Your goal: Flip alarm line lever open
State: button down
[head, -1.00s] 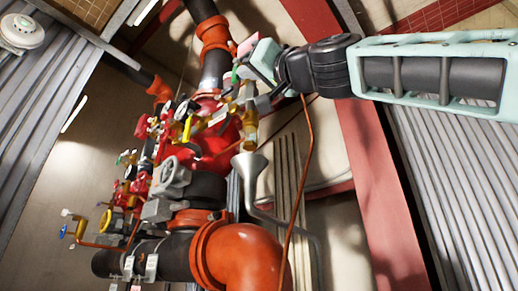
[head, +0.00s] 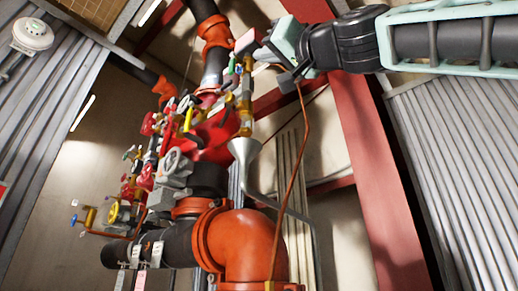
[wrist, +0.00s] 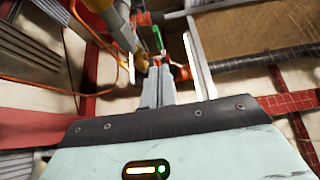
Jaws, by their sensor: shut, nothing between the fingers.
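My gripper (head: 262,55) is at the top of the pipework, right of a small green lever (head: 231,65) and close to the upright brass pipe (head: 246,95). In the wrist view its grey fingers (wrist: 160,72) are together with nothing between them. The green lever (wrist: 157,38) stands just beyond the fingertips there, and the brass pipe (wrist: 122,30) runs to their left. A yellow lever (head: 188,118) sits lower left on the red valve body (head: 215,138). I cannot tell from a label which is the alarm line lever. Contact with the green lever cannot be made out.
A grey funnel (head: 244,152) hangs under the brass pipe. A thin copper tube (head: 290,180) drops below my gripper. A large orange elbow (head: 250,245) is below, and a red column (head: 365,150) stands to the right. Several small valves crowd the left side.

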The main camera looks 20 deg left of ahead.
jog(key=f+b+v, duration=0.1)
jog(key=b+v, duration=0.5)
jog(key=shift+a+f, duration=0.15)
jog(key=shift+f, duration=0.15)
jog(key=shift+w, duration=0.1)
dwell(0.4)
